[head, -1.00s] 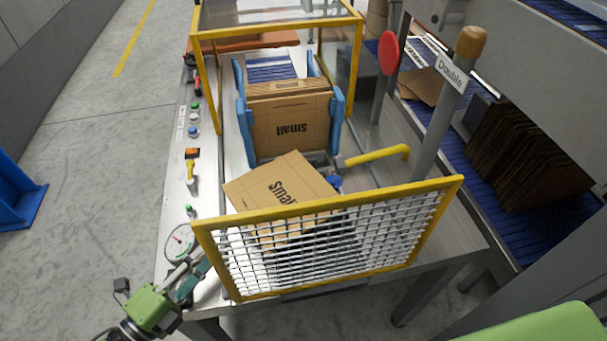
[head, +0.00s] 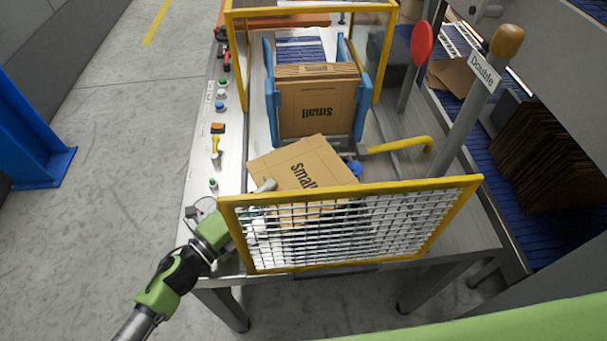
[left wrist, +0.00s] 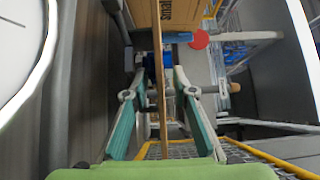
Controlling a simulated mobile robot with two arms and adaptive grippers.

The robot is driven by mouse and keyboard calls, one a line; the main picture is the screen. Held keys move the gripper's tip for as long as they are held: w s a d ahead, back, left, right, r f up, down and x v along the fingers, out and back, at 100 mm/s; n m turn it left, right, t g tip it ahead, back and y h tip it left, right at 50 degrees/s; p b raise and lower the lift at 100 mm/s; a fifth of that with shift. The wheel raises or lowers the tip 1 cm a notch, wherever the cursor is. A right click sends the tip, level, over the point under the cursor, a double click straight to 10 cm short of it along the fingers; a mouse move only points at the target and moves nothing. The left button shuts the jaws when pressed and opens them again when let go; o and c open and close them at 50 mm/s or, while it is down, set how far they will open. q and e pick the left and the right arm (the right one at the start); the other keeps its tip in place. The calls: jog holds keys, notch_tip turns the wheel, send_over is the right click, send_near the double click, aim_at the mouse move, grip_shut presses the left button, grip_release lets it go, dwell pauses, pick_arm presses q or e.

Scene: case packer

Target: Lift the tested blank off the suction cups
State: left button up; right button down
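The tested blank, a flat brown cardboard sheet marked "Small" (head: 298,164), stands tilted behind the mesh guard in the head view. In the left wrist view the blank (left wrist: 160,95) shows nearly edge-on. My left gripper (head: 262,190) is at the blank's lower left edge, partly behind the guard. In the left wrist view its fingers (left wrist: 160,78) are apart, one on each side of the blank, with gaps visible. The suction cups are hidden; only a small blue part (head: 355,168) shows at the blank's right edge. My right gripper is not in view.
A yellow-framed mesh guard (head: 350,230) stands in front of the blank. Behind is a stack of "Small" blanks (head: 318,108) between blue holders (head: 272,95). A yellow bar (head: 400,147) and grey "Double" lever (head: 465,110) stand right. Buttons line the left table edge (head: 212,160).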

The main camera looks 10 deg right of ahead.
aim_at(304, 178)
pick_arm(q)
jog(key=x, duration=0.2)
jog(key=shift+w+d, duration=0.25)
jog(key=shift+d, duration=0.05)
grip_shut()
jog(key=shift+r, duration=0.1)
